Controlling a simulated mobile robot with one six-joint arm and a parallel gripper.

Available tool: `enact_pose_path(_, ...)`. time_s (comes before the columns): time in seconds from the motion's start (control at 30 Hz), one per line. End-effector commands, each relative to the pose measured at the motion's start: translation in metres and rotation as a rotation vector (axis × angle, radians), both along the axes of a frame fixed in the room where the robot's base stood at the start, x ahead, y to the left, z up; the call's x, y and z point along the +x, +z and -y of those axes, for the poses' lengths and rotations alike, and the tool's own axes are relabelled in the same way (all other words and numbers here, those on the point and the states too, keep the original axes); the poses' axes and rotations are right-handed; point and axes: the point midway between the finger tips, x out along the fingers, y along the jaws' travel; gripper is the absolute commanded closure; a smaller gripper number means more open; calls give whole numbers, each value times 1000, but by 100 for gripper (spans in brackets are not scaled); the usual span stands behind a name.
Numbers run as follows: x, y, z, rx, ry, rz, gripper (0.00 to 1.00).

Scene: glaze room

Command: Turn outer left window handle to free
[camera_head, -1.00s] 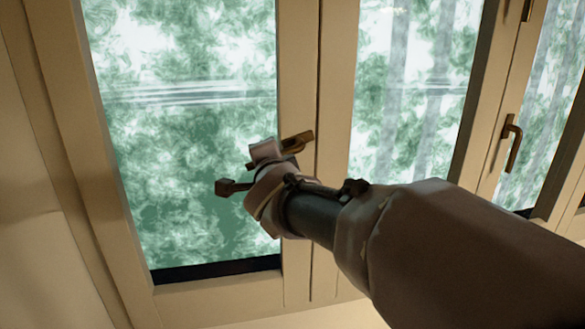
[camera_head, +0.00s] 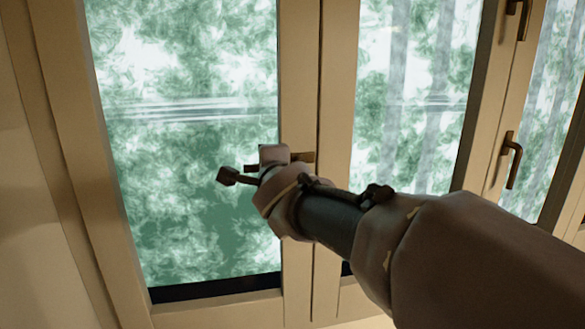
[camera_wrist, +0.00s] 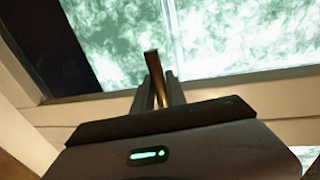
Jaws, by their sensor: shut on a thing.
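The bronze window handle (camera_head: 303,157) sits on the frame post of the left window, partly hidden behind my gripper. Its visible end lies about level. My gripper (camera_head: 273,156) is at the handle, in front of the post's left edge and the glass. In the wrist view, the handle lever (camera_wrist: 152,66) stands between the two fingers of my gripper (camera_wrist: 160,88), which are shut on it. The lever's tip sticks out beyond the fingers. The handle's base is hard to make out behind my gripper.
The left window pane (camera_head: 190,200) is closed in its cream frame. To the right are a second pane (camera_head: 415,100) and another bronze handle (camera_head: 512,160), hanging down. One more handle (camera_head: 520,18) shows at the top right. My arm covers the lower right.

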Motion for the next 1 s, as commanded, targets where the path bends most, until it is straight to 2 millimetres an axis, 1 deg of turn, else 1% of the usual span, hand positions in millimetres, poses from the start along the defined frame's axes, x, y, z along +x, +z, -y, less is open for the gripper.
enact_pose_path(0.13,0,2,0,2,0,4,100)
enact_pose_path(0.17,0,3,0,2,0,4,79)
enact_pose_path(0.23,0,2,0,2,0,4,65)
enact_pose_path(0.27,0,2,0,2,0,4,62)
enact_pose_path(0.53,0,1,0,1,0,2,62)
enact_pose_path(0.63,-7,4,2,1,0,3,62)
enact_pose_path(0.67,-11,5,3,1,0,3,62)
enact_pose_path(0.77,-32,10,9,1,1,3,62)
enact_pose_path(0.87,-61,19,18,3,1,4,62)
enact_pose_path(1.0,-106,30,30,2,2,5,62)
